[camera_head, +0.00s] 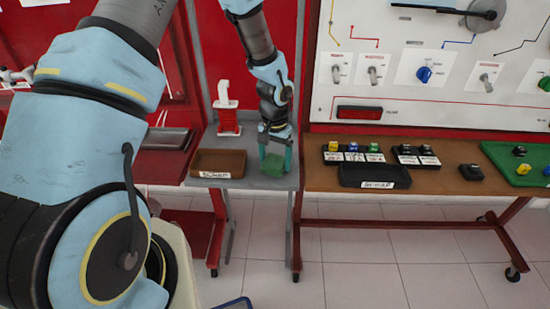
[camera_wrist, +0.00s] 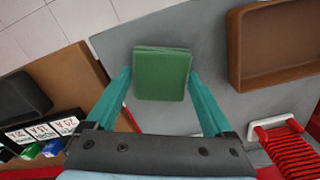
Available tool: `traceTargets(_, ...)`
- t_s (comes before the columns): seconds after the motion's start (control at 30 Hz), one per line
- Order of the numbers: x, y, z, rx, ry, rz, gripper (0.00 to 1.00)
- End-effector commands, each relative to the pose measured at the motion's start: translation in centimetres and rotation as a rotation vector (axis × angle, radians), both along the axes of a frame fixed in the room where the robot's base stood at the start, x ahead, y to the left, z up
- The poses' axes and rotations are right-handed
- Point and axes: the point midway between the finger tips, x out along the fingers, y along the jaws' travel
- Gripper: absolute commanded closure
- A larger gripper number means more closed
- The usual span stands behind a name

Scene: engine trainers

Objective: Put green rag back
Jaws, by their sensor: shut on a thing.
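The green rag (camera_head: 273,165) is a small, flat green block over the grey table, to the right of the brown tray. In the wrist view the green rag (camera_wrist: 162,73) sits between the two teal fingertips. My gripper (camera_head: 275,158) points down and is shut on the rag, with a finger at each side; my gripper also shows in the wrist view (camera_wrist: 160,82). I cannot tell whether the rag still touches the table.
A brown tray (camera_head: 206,174) with a white label stands left of the rag. Behind it is a red-and-white coiled item (camera_head: 228,118). A brown bench (camera_head: 433,185) at right holds a black tray (camera_head: 360,181), labelled blocks and a green mat (camera_head: 506,166). The upright panel stands close behind.

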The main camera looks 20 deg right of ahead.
Motion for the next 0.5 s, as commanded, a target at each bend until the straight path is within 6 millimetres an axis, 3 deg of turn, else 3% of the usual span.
traceTargets(0.23, -0.01, -0.01, -0.39, 0.000, 0.000, 0.000, 0.66)
traceTargets(0.27, -0.01, -0.01, -0.37, 0.000, 0.000, 0.000, 0.13)
traceTargets(0.37, 0.00, 0.00, -0.27, 0.000, 0.000, 0.000, 0.01)
traceTargets(0.5, 0.00, 0.00, -0.26, 0.000, 0.000, 0.000, 0.00)
